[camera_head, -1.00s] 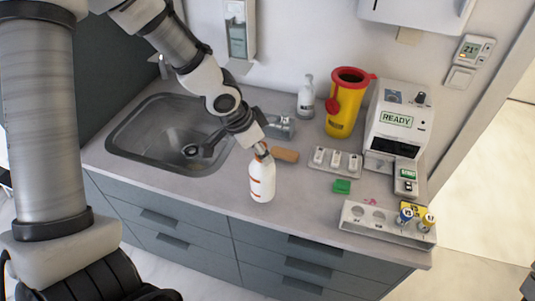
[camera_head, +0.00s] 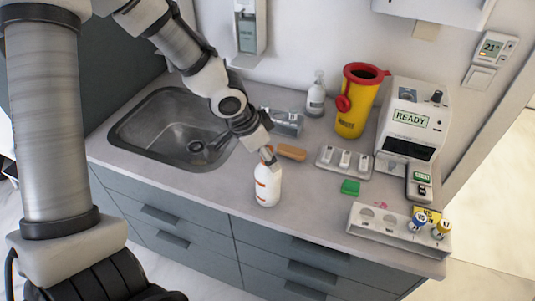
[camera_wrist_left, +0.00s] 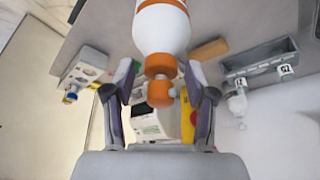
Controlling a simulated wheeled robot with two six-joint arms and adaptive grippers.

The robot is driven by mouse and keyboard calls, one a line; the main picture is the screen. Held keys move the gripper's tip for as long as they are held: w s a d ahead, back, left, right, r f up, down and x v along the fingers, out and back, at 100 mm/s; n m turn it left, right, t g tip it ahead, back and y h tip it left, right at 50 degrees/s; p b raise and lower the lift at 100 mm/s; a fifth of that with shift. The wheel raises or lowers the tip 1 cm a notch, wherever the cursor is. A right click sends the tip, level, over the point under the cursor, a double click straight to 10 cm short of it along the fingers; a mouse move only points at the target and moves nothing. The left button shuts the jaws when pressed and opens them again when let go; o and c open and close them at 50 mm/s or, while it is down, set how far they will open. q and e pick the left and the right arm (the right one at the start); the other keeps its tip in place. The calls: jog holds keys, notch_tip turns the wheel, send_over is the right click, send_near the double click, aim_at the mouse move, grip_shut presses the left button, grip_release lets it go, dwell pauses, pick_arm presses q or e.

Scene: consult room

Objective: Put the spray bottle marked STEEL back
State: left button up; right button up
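A white spray bottle with orange bands (camera_head: 267,186) stands upright near the front edge of the counter. No STEEL marking is readable on it. My left gripper (camera_head: 268,155) is at its top, coming from above and behind. In the left wrist view the bottle (camera_wrist_left: 161,30) lies beyond the fingertips, with its orange neck and nozzle between the fingers of my left gripper (camera_wrist_left: 160,78). Gaps show on both sides, so the fingers look open around it. A grey holder (camera_head: 286,122) stands behind by the wall; it also shows in the left wrist view (camera_wrist_left: 258,62) with small tags. My right gripper is out of view.
The sink (camera_head: 150,135) is to the left. A brown block (camera_head: 291,152), a white pump bottle (camera_head: 316,98), a yellow bin with red lid (camera_head: 354,115), a white READY device (camera_head: 408,120), a green block (camera_head: 350,187) and a tube rack (camera_head: 385,232) stand behind and right.

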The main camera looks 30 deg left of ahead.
pick_arm(q)
jog(key=shift+r+p, duration=0.3)
jog(key=p+v, duration=0.5)
jog(key=v, duration=0.7)
jog(key=s+d+f+n+g, duration=0.1)
jog(key=s+d+f+n, duration=0.15)
jog(key=f, duration=0.45)
jog(key=s+d+f+n+g, duration=0.1)
jog(key=s+d+f, duration=0.15)
jog(key=f, duration=0.45)
jog(key=s+d+f+n+g, duration=0.1)
jog(key=d+f, duration=0.2)
jog(key=f, duration=0.5)
jog(key=s+a+f+n+g+y, duration=0.1)
jog(key=s+f+n+y, duration=0.1)
jog(key=s+f, duration=0.8)
jog(key=shift+s+a+f, duration=0.25)
jog(key=shift+s+f, duration=0.15)
jog(key=shift+f, duration=0.25)
